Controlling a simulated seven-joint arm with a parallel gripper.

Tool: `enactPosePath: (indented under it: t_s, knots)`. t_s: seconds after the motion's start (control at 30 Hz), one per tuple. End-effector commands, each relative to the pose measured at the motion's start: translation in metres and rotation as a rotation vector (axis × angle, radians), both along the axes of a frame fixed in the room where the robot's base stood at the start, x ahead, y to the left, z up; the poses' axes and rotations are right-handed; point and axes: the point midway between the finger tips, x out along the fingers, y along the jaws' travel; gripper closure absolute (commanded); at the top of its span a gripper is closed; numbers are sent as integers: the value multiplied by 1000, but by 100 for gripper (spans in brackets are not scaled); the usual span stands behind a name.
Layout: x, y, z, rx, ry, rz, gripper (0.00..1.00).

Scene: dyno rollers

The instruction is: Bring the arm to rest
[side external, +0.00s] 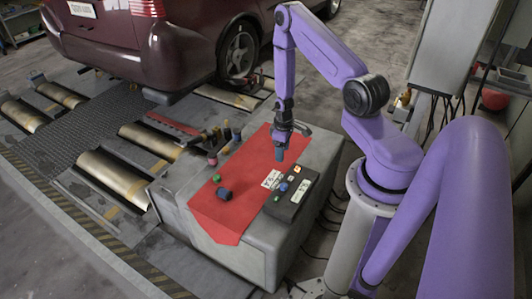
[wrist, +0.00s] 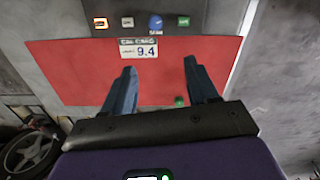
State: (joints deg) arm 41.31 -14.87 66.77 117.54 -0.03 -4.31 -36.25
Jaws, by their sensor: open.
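My purple arm reaches over a grey cabinet, and my gripper (side external: 280,156) points down above the red mat (side external: 210,213) on its top. In the wrist view the two dark blue fingers of my gripper (wrist: 161,66) stand apart with nothing held between them. Below them is the red mat (wrist: 75,70). A small green object (wrist: 180,100) shows near the right finger, seemingly on the mat.
A control panel (side external: 279,209) with buttons, a blue knob (wrist: 155,23) and a card reading 9.4 (wrist: 139,48) lies beside the mat. A dark blue cylinder (side external: 223,194) and green piece (side external: 217,178) lie on the mat. A maroon car (side external: 120,50) stands beyond.

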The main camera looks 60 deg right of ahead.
Motion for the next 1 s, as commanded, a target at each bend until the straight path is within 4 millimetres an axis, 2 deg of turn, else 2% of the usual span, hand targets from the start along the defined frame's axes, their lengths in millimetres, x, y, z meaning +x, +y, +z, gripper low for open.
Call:
enactPosePath:
  t_s: [0.2, 0.33, 0.47, 0.57, 0.77, 0.9, 1.0]
  knots:
    - [38, 56, 64, -5, -15, 145, 42]
    - [45, 99, 104, -3, -17, 233, 42]
    - [41, 144, 143, -2, -20, 323, 42]
    - [29, 176, 172, 0, -21, 392, 42]
    - [-12, 232, 226, 4, -26, 530, 42]
    - [-52, 259, 258, 9, -27, 628, 42]
    - [-84, 271, 279, 11, -29, 697, 42]
